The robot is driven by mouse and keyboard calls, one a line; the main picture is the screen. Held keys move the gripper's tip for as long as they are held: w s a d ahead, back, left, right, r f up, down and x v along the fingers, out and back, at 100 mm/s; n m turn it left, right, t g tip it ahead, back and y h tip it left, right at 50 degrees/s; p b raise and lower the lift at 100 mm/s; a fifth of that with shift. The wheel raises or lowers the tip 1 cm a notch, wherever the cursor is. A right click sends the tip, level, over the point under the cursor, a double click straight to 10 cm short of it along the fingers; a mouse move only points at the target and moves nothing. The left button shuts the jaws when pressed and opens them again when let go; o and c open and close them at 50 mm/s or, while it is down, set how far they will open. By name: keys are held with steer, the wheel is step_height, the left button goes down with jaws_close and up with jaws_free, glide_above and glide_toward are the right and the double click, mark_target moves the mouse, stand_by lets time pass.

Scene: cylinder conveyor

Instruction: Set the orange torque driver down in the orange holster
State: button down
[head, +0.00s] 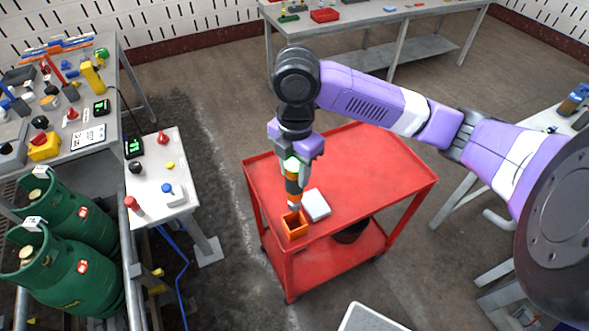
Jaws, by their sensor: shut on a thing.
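My gripper (292,163) points down over the front left part of the red cart (360,170). It is shut on the orange torque driver (292,186), which has an orange and dark body and hangs roughly upright. The orange holster (294,226) is an open square box on the cart top near its front left corner. The driver's lower end is right at the holster's far rim in the picture. I cannot tell whether it is inside the opening or just above it. The driver's top is hidden by the gripper.
A pale grey box (316,205) lies on the cart just right of the holster. The cart's right side is bare. A white side table (163,180) with knobs and green gas cylinders (75,275) stand at left. A workbench (370,18) stands at the back.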

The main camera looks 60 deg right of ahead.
mark_target(295, 197)
steer(key=shift+f+b, duration=2.2)
steer(key=shift+f, duration=0.15)
steer(key=shift+f+b, duration=0.15)
steer(key=shift+b, duration=0.15)
steer(key=shift+f+b, duration=2.15)
steer(key=shift+f, duration=0.45)
steer(key=shift+f+b, duration=1.45)
steer(key=shift+f, duration=0.1)
steer(key=c, duration=0.8)
jaws_free()
